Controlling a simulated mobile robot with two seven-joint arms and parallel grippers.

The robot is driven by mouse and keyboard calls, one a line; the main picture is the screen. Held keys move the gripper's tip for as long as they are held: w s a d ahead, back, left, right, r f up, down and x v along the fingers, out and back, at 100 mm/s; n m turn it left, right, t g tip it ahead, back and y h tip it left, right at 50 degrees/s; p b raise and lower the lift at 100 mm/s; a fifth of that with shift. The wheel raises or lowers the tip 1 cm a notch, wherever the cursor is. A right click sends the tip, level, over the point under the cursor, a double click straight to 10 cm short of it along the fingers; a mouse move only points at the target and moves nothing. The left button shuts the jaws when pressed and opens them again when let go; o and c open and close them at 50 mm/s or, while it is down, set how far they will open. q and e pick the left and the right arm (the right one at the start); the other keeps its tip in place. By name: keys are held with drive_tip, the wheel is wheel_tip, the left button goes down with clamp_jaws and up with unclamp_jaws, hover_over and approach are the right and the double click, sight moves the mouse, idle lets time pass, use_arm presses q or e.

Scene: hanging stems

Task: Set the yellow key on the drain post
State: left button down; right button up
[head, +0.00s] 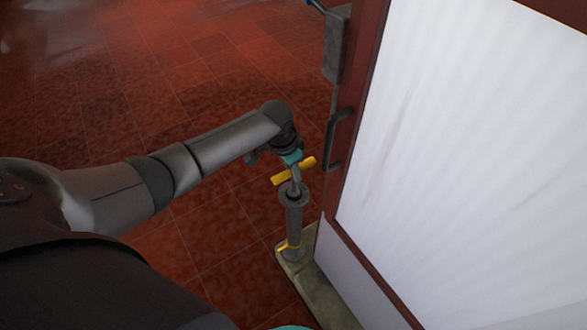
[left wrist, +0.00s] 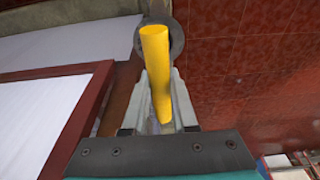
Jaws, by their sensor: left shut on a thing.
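The yellow key (head: 294,171) shows in the head view as a yellow crossbar just above the drain post. My left gripper (head: 292,163) is shut on it from above. In the left wrist view the key (left wrist: 158,75) runs lengthwise between the fingers of my left gripper (left wrist: 160,110). The drain post (head: 294,215) is a grey upright pipe with a flared collar. Its round grey top (left wrist: 178,38) shows behind the key's far end. I cannot tell whether the key touches the post. My right gripper is not in view.
The post stands on a pale stone ledge (head: 325,300) with a yellow piece (head: 288,247) near its foot. A large white panel in a dark red frame (head: 355,110), with a black handle (head: 334,140), stands close on the right. Red tiled floor (head: 215,230) is open at left.

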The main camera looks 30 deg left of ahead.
use_arm(q)
drive_tip(key=shift+f+b, duration=0.4)
drive_tip(key=shift+f, duration=0.3)
idle(0.3)
drive_tip(key=shift+f, duration=0.35)
idle(0.5)
drive_tip(key=shift+f+b, duration=0.3)
drive_tip(key=shift+f, duration=0.15)
idle(0.5)
drive_tip(key=shift+c, duration=1.2)
unclamp_jaws()
